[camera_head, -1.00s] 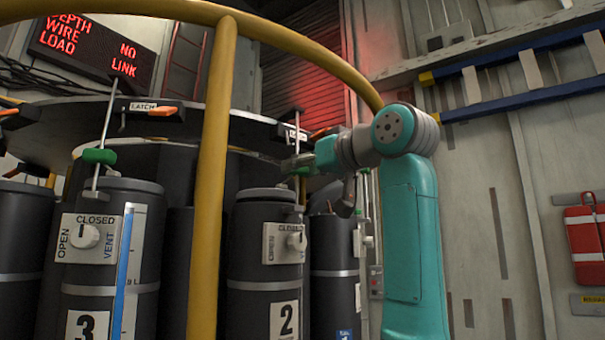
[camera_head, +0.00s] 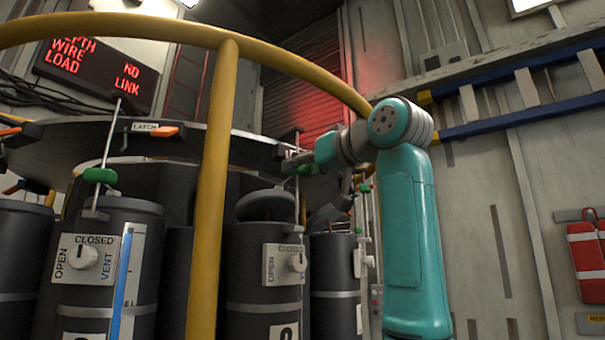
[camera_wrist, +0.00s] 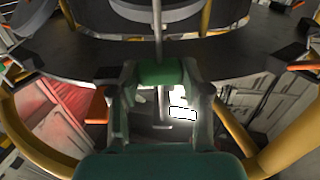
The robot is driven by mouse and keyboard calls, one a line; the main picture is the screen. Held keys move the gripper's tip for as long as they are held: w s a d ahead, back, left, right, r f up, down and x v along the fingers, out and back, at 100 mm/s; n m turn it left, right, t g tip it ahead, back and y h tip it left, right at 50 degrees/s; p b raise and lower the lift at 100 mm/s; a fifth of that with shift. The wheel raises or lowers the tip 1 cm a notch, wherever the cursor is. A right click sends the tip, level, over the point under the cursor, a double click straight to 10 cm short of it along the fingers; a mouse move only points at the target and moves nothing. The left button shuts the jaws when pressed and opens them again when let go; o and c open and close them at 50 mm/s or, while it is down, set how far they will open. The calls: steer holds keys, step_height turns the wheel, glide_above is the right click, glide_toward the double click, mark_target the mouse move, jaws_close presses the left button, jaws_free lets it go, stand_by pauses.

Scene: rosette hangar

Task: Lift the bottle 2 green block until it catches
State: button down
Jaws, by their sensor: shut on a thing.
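Bottle 2 (camera_head: 262,262) is a dark cylinder behind the yellow rail. The bottle 2 green block (camera_wrist: 160,73) sits on a thin upright rod (camera_wrist: 158,28) in the wrist view. My gripper (camera_wrist: 160,85) is shut on this block, with one finger on each side. In the head view my gripper (camera_head: 293,161) is at the ring plate's edge, above and right of bottle 2, and mostly hides the block. Whether the block is caught at a latch cannot be seen.
Bottle 3 (camera_head: 98,270) stands left with its own green block (camera_head: 100,175) on a rod. A yellow rail (camera_head: 215,180) crosses in front of the bottles. The ring plate (camera_head: 215,142) has a LATCH label and orange levers (camera_head: 165,131). A sign (camera_head: 95,68) reads NO LINK.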

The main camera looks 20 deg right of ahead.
steer(key=shift+r, duration=1.7)
steer(key=c, duration=0.6)
jaws_free()
steer(key=shift+o, duration=0.2)
steer(key=v, duration=0.9)
